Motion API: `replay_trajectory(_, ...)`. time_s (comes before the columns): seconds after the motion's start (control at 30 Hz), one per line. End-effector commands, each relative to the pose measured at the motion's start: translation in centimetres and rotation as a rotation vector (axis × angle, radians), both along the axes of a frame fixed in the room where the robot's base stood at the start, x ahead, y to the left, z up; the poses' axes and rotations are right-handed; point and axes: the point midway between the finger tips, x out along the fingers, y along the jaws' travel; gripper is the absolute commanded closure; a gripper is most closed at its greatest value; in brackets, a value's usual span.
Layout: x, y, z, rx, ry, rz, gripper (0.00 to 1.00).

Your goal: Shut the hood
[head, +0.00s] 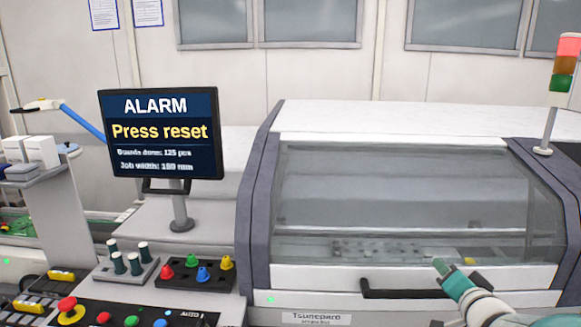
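The hood (335,205) of the white and dark grey machine has a large clear window and a white lower rail. It looks lowered over the front opening, with its rail just above the front panel. I cannot tell whether it is fully seated. A black bar handle (400,293) runs along the rail. My gripper (441,267), at the end of my teal and white arm, is in front of the lower window, just above the handle's right part. The fingers are too small to tell open from shut, and no grip on the handle shows.
A monitor (162,134) reading "ALARM Press reset" stands left of the hood.

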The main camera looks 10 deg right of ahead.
Motion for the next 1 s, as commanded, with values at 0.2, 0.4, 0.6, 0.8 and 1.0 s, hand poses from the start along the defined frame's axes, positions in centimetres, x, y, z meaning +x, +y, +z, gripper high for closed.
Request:
replay_trajectory(0.2, 1.0, 5.9, 2.2, -0.236, 0.238, -0.041, 0.55)
replay_trajectory(0.4, -1.2, 13.6, 1.9, -0.338, 0.502, 0.075, 0.55)
replay_trajectory(0.6, -6.0, 23.2, 0.5, -0.4, 0.749, 0.388, 0.55)
replay_trajectory(0.8, -10.8, 29.5, -0.4, -0.443, 0.876, 0.688, 0.55)
replay_trajectory(1.0, -11.8, 30.4, -0.6, -0.45, 0.898, 0.746, 0.55)
